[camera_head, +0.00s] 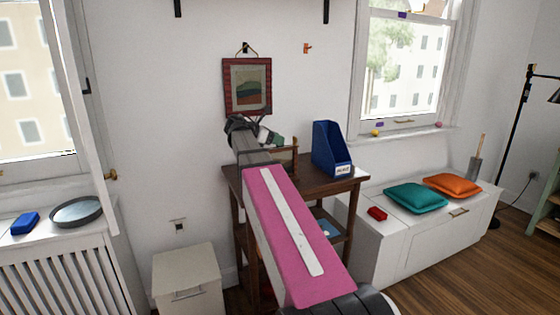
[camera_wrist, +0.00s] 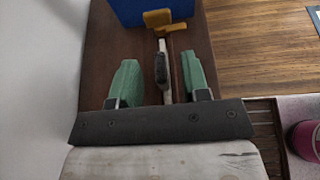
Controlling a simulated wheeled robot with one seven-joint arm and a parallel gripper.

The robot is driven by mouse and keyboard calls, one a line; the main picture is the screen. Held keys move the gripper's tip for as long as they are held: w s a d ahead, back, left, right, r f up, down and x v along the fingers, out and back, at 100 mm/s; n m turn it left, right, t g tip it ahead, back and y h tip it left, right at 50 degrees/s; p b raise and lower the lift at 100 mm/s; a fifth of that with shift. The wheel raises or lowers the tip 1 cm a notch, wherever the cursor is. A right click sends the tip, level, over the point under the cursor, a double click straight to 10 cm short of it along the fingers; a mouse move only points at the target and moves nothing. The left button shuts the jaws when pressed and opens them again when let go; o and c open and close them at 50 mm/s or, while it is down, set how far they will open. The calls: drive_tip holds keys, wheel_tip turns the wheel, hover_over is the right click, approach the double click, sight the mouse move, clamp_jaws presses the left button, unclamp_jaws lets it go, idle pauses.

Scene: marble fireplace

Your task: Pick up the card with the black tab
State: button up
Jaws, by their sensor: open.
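In the wrist view, my gripper (camera_wrist: 160,62) points along the dark wooden table top, its two green fingers apart. Between them is a thin pale strip, apparently a card seen edge-on, with a black tab (camera_wrist: 161,69) on it. Clear gaps show on both sides, so neither finger appears to touch it. A tan wooden piece (camera_wrist: 157,18) stands at its far end. In the head view, my gripper (camera_head: 267,138) is over the left part of the table, beside a small wooden frame (camera_head: 292,147). My arm hides much there, and I cannot make out the card.
A blue file holder (camera_head: 330,147) stands on the wooden table (camera_head: 312,184), right of my gripper. A framed picture (camera_head: 247,87) hangs on the wall close behind. A white cabinet (camera_head: 185,277) stands at the lower left. A white bench (camera_head: 420,235) with cushions is at the right.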

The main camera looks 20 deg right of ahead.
drive_tip(key=shift+x, duration=0.85)
clamp_jaws()
drive_tip(key=shift+r, duration=0.15)
